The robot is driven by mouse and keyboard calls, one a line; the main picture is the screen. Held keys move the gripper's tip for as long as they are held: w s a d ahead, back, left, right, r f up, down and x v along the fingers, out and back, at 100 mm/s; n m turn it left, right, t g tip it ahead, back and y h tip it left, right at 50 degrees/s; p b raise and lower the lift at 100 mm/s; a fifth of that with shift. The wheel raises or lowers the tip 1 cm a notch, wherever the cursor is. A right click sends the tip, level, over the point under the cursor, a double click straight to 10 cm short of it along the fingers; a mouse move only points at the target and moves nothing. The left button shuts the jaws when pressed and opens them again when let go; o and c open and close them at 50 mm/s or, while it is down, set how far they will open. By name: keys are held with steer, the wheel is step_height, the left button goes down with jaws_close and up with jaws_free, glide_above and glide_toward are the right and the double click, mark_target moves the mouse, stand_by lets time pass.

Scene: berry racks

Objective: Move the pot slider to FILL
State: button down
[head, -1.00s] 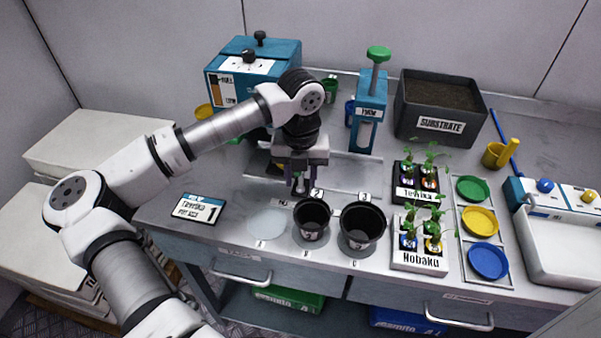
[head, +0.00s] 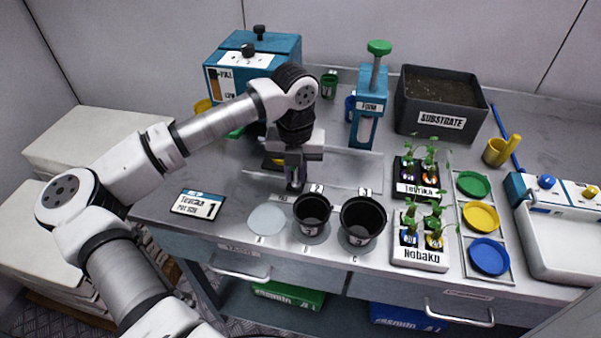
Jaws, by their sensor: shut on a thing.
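My gripper (head: 294,187) points down at the track (head: 345,171), a pale strip between two rails in the middle of the bench. Its fingers are shut on a small part at the front of the track, which I take to be the pot slider; the fingers hide most of it. My wrist hides the track just behind, so I cannot see the slider's body or a FILL mark. A blue box machine (head: 250,70) with black knobs stands behind the track's left end. A blue press (head: 369,105) with a green knob stands behind its right part.
Black pots 2 (head: 312,213) and 3 (head: 362,218) stand just in front of the track. The pale round spot (head: 267,220) to their left is empty. Seedling trays (head: 420,256), coloured dishes (head: 480,217) and a substrate bin (head: 440,103) stand to the right.

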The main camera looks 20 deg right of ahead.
steer(key=shift+w+a+f+b, duration=0.1)
steer(key=shift+w+a+b, duration=0.55)
steer(key=shift+a, duration=0.35)
steer(key=shift+w, duration=0.1)
steer(key=c, duration=1.4)
jaws_free()
steer(key=shift+a, duration=0.15)
steer(key=shift+r, duration=0.25)
step_height(320, 180, up, 14)
steer(key=b, duration=0.2)
steer(key=shift+f, duration=0.2)
